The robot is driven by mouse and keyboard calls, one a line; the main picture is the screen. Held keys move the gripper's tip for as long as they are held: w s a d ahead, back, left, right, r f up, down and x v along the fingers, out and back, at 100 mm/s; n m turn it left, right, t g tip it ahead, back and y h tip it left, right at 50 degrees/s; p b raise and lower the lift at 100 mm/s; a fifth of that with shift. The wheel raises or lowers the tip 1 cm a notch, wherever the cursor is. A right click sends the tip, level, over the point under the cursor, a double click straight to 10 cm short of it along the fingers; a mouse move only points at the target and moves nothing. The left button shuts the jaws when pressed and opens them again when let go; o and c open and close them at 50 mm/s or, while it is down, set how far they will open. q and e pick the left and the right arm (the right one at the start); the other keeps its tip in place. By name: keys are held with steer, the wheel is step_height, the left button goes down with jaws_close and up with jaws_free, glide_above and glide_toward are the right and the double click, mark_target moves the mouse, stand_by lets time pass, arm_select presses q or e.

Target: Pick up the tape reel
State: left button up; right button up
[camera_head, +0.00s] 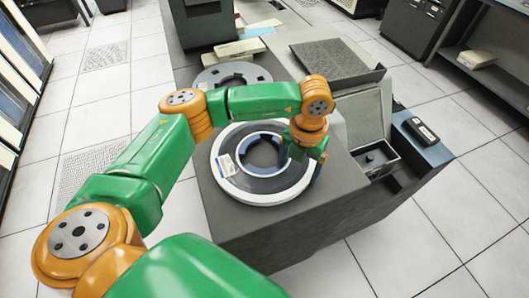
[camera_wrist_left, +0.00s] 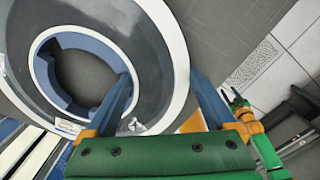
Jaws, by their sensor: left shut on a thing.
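The tape reel (camera_head: 262,185) is a large disc with a white rim, a dark tape band and a blue hub around an open centre. It lies flat on the dark cabinet top in the head view, with a small label on its left side. My left gripper (camera_head: 305,158) is shut on the right part of its ring. In the left wrist view the reel (camera_wrist_left: 150,60) passes between the two blue fingers, one at the hub opening and one outside the rim. My right gripper (camera_wrist_left: 232,95) shows small at the right of that view; its opening is unclear.
A grey disc (camera_head: 232,75) lies farther back on the cabinet top (camera_head: 290,225). Light boxes stand behind it. A raised panel (camera_head: 330,60) and an open tray (camera_head: 374,158) lie to the right. A black device (camera_head: 421,131) rests at the right edge. Tiled floor surrounds the cabinet.

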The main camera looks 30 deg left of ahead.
arm_select(q)
steer(key=shift+w, duration=0.15)
jaws_close()
steer(key=shift+r, duration=0.1)
steer(key=shift+r+b, duration=0.2)
steer(key=shift+b, duration=0.2)
step_height(320, 180, up, 2)
steer(key=shift+r+b, duration=0.1)
steer(key=shift+b, duration=0.9)
steer(key=w+d+r+p, duration=0.3)
steer(key=d+r+p, duration=0.5)
steer(key=d+r, duration=0.5)
step_height(320, 180, up, 2)
steer(key=shift+d+r+p, duration=0.15)
steer(key=shift+d+p, duration=0.15)
steer(key=shift+p, duration=0.1)
